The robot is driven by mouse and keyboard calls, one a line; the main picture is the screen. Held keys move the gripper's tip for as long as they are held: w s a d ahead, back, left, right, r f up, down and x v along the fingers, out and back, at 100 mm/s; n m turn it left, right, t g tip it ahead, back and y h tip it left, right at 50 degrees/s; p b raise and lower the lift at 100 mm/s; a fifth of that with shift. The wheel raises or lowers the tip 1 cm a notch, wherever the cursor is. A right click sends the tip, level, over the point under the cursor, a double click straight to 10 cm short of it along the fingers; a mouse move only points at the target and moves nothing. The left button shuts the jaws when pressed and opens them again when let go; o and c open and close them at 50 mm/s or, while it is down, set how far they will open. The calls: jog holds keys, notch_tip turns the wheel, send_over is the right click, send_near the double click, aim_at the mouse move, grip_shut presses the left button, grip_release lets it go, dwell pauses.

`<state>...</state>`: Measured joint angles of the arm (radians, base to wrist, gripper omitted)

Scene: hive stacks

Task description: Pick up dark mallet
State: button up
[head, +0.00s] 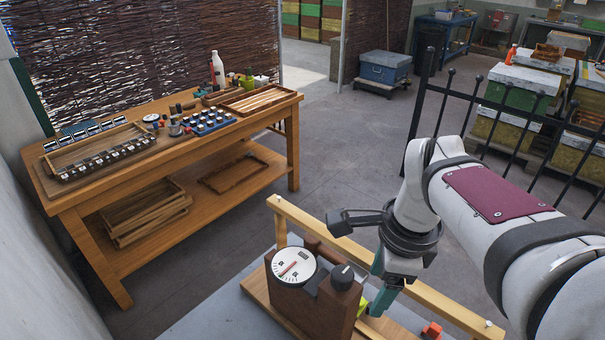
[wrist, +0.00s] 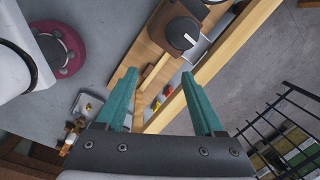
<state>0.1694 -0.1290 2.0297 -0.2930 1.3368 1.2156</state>
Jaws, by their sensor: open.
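My gripper (wrist: 159,75) is open, its two teal fingers apart with nothing held between them. In the head view my gripper (head: 378,283) hangs just right of a brown wooden box (head: 322,308) with a white dial and a black knob. I cannot make out a dark mallet for certain. A dark brown rounded piece (head: 325,252) shows behind the box, mostly hidden by it. In the wrist view a light wooden bar (wrist: 154,72) lies below and beyond the fingertips, beside the box's black knob (wrist: 181,33).
A long wooden rail (head: 455,312) runs along the bench edge close to my gripper. Small yellow and red pieces (wrist: 157,104) lie beside it. A wooden table (head: 150,158) with frames and jars stands at left. A black fence (head: 480,95) stands at right.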

jog(key=w+d+m+t, duration=0.1)
jog(key=w+d+m, duration=0.1)
jog(key=w+m, duration=0.5)
jog(key=w+d+m+t, duration=0.2)
jog(key=w+d+m, duration=0.15)
jog(key=w, duration=0.55)
jog(key=n+g+y, duration=0.1)
jog(key=n+y, duration=0.2)
jog(key=n, duration=0.1)
send_near(332, 253)
jog(key=x, duration=1.1)
jog(key=shift+f, duration=0.1)
jog(key=shift+c, duration=0.3)
grip_shut()
